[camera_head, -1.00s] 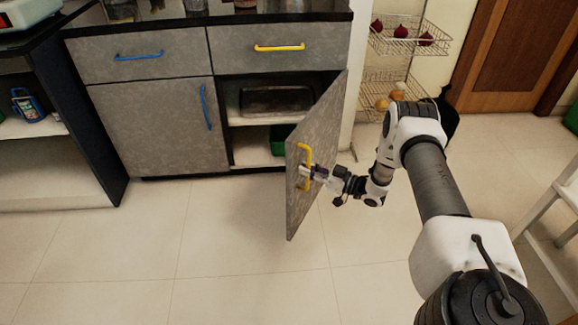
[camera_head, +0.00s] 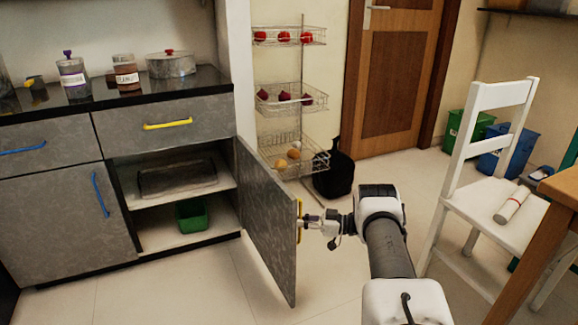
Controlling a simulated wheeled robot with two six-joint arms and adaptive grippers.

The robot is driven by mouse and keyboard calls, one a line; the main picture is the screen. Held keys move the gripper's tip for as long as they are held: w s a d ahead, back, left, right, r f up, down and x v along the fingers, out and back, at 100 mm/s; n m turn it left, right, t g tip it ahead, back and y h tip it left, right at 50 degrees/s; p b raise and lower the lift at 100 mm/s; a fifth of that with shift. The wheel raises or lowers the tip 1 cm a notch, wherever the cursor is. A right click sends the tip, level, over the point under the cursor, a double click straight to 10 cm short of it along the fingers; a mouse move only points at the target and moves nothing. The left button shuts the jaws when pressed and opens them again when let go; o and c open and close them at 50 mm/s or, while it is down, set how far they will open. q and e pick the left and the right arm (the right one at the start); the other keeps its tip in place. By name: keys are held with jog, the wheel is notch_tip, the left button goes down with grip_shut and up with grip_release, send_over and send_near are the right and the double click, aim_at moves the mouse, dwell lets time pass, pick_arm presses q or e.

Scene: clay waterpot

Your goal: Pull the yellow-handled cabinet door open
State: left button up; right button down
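The grey cabinet door (camera_head: 266,215) stands wide open, swung out from its hinge on the right side of the cabinet. Its yellow handle (camera_head: 299,222) is seen nearly edge-on near the free edge. My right gripper (camera_head: 303,224) is at the handle, its fingers seeming closed around it; the fingertips are small and partly hidden. The open compartment shows a dark tray (camera_head: 177,178) on the upper shelf and a green bin (camera_head: 193,214) below. My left gripper is not in view.
A wire basket rack (camera_head: 292,100) and a black bag (camera_head: 335,175) stand right of the cabinet, behind the door. A white chair (camera_head: 480,190) and wooden table (camera_head: 545,235) are at the right. Floor (camera_head: 190,290) is clear in front of the cabinet.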

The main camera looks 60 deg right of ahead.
jog(key=shift+s+d+f, duration=0.1)
jog(key=shift+s+d, duration=0.05)
jog(key=c, duration=1.2)
grip_release()
jog(key=v, duration=1.2)
